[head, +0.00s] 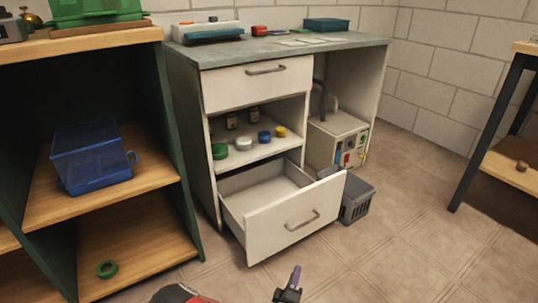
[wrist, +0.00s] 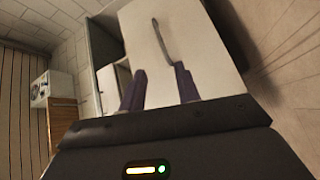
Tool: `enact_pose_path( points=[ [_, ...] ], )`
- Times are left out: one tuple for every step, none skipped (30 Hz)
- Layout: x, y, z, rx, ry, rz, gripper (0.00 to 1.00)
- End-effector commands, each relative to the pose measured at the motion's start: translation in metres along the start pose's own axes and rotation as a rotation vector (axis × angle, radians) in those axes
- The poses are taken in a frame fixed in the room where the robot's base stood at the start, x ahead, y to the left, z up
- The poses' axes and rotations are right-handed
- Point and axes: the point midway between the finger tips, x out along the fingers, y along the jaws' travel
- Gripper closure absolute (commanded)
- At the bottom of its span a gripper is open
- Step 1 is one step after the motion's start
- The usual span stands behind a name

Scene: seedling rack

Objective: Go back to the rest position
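My gripper (head: 292,277) shows at the bottom middle of the head view, in front of the pulled-out lower drawer (head: 262,232) and apart from its handle (head: 302,221). In the wrist view my gripper (wrist: 158,78) has its two purple fingers spread with nothing held between them. The pale drawer front (wrist: 205,40) and its curved handle (wrist: 158,38) lie beyond the fingertips. The rest of my arm is mostly out of the head view.
The open drawer juts into the floor space below the grey-topped bench (head: 285,47). A green-sided shelf (head: 120,192) with a blue bin (head: 92,157) stands at left. A grey crate (head: 356,203) sits beside the drawer. The tiled floor (head: 400,250) at right is clear.

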Motion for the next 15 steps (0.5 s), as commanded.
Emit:
enact_pose_path(
  points=[
    [0.002, 0.004, -0.001, 0.028, -0.023, -0.019, 0.68],
    [0.003, 0.004, -0.001, 0.045, -0.039, -0.034, 0.68],
    [0.005, 0.005, -0.002, 0.069, -0.058, -0.052, 0.68],
    [0.006, 0.006, -0.002, 0.089, -0.075, -0.069, 0.68],
    [0.007, 0.007, -0.003, 0.109, -0.092, -0.086, 0.68],
    [0.008, 0.009, -0.004, 0.138, -0.114, -0.109, 0.68],
    [0.009, 0.01, -0.005, 0.161, -0.133, -0.129, 0.68],
    [0.01, 0.011, -0.006, 0.186, -0.152, -0.149, 0.68],
    [0.012, 0.014, -0.008, 0.221, -0.178, -0.177, 0.68],
    [0.013, 0.016, -0.01, 0.249, -0.197, -0.199, 0.68],
    [0.014, 0.018, -0.012, 0.281, -0.218, -0.223, 0.68],
    [0.015, 0.022, -0.015, 0.328, -0.249, -0.26, 0.68],
    [0.016, 0.027, -0.018, 0.366, -0.274, -0.29, 0.68],
    [0.017, 0.032, -0.021, 0.407, -0.299, -0.322, 0.68],
    [0.018, 0.039, -0.027, 0.465, -0.332, -0.368, 0.68]
  ],
)
